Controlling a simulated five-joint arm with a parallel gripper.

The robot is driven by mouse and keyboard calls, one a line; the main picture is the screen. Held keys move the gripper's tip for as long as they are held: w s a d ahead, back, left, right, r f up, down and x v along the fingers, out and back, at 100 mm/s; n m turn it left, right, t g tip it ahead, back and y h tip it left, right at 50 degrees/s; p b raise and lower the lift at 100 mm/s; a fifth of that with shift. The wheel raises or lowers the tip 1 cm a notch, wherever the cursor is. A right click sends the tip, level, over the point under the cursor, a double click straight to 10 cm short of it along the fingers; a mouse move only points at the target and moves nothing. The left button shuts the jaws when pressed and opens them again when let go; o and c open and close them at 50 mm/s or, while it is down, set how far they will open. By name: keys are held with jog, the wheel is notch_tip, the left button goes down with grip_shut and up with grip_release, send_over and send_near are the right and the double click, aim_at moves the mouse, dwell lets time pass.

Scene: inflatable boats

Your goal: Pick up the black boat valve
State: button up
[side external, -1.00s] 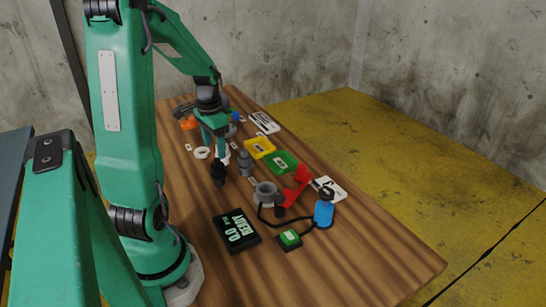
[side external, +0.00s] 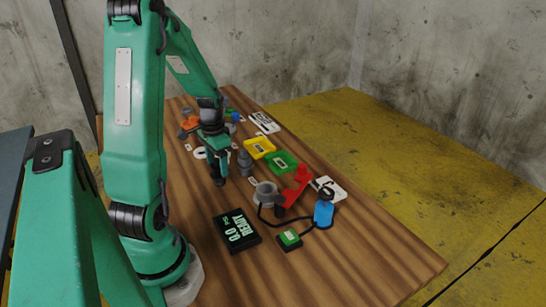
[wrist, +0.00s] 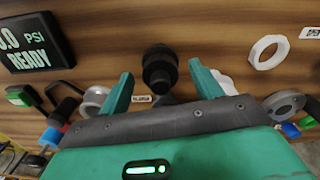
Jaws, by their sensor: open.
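The black boat valve (side external: 218,177) stands on the wooden table, below my gripper (side external: 214,157) in the side view. In the wrist view the black valve (wrist: 159,67) shows as a dark, stepped round part, roughly centred between the two green fingers of my gripper (wrist: 160,80). The fingers are open, with a gap on each side of the valve. In the side view the gripper hides part of the valve's top, so whether the fingertips reach down beside it is hard to tell.
A grey valve (side external: 244,163) stands close to the right of the black one. A white ring (side external: 200,153) lies to the left. Yellow (side external: 260,147) and green (side external: 281,161) trays lie farther right. A READY display (side external: 237,230) and blue pump (side external: 324,213) are nearer the front.

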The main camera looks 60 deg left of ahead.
jog(key=shift+c, duration=0.3)
jog(key=c, duration=1.3)
jog(key=shift+r, duration=0.8)
notch_tip(320, 180, up, 2)
jog(key=shift+r, duration=0.1)
jog(key=w+d+r, duration=0.1)
jog(key=d+r, duration=0.1)
jog(key=d, duration=0.1)
jog(key=w+d+r, duration=0.1)
jog(key=d+r, duration=0.1)
jog(key=d, duration=0.2)
jog(key=w+d+r, duration=0.1)
jog(key=d+r, duration=0.2)
jog(key=d, duration=0.1)
jog(key=shift+w+d, duration=0.1)
jog(key=shift+w, duration=0.15)
jog(key=shift+w+d, duration=0.35)
jog(key=shift+w, duration=0.65)
jog(key=shift+w+d, duration=0.35)
jog(key=shift+w, duration=0.6)
jog(key=shift+w+d, duration=0.35)
jog(key=shift+w, duration=0.65)
